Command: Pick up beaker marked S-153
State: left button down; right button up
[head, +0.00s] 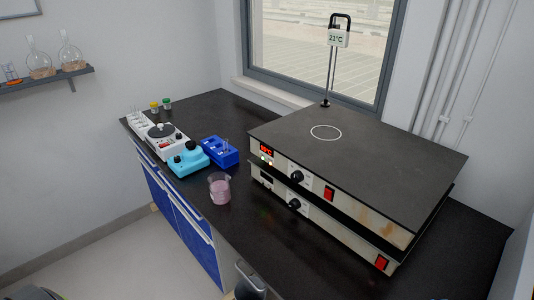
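A glass beaker (220,190) with pinkish-purple contents stands upright on the black countertop, near its front edge. It is left of the hot plates and in front of a blue block. No S-153 marking can be read on it at this size. Nothing is holding it.
Two stacked hot plates (350,150) fill the right of the counter, with a 21°C display (339,39) on a rod behind. A blue tube block (221,151), a turquoise device (188,158) and a white device (166,140) stand behind the beaker. The counter (262,226) in front is clear.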

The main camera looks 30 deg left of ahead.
aim_at(219, 182)
jog(key=u, duration=1.25)
jog(key=j+u, duration=0.15)
